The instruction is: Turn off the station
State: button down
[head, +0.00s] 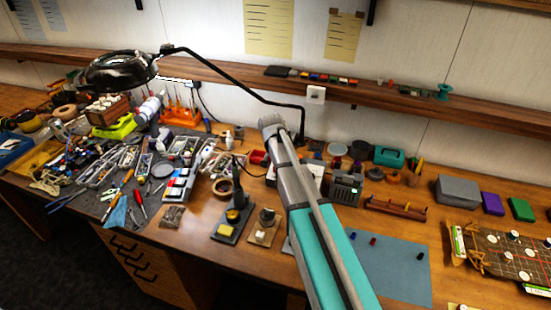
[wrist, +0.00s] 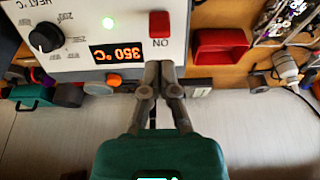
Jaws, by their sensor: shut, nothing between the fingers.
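The station (wrist: 75,25) shows in the wrist view as a white front panel, upside down. In the head view my arm hides the gripper and most of the station.
A red tray (wrist: 220,46) is beside the station. In the head view, a dark grey box (head: 345,188) stands to the right of my arm. A soldering iron stand (head: 235,212) and a roll of tape (head: 223,187) are to the left. A lamp arm (head: 235,82) reaches overhead.

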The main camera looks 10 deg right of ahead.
jog(key=shift+b+x, duration=1.7)
jog(key=shift+x, duration=0.4)
jog(key=shift+s+a+t+h+b, duration=0.15)
jog(key=shift+s+t+h+b, duration=0.35)
jog(key=shift+t, duration=0.3)
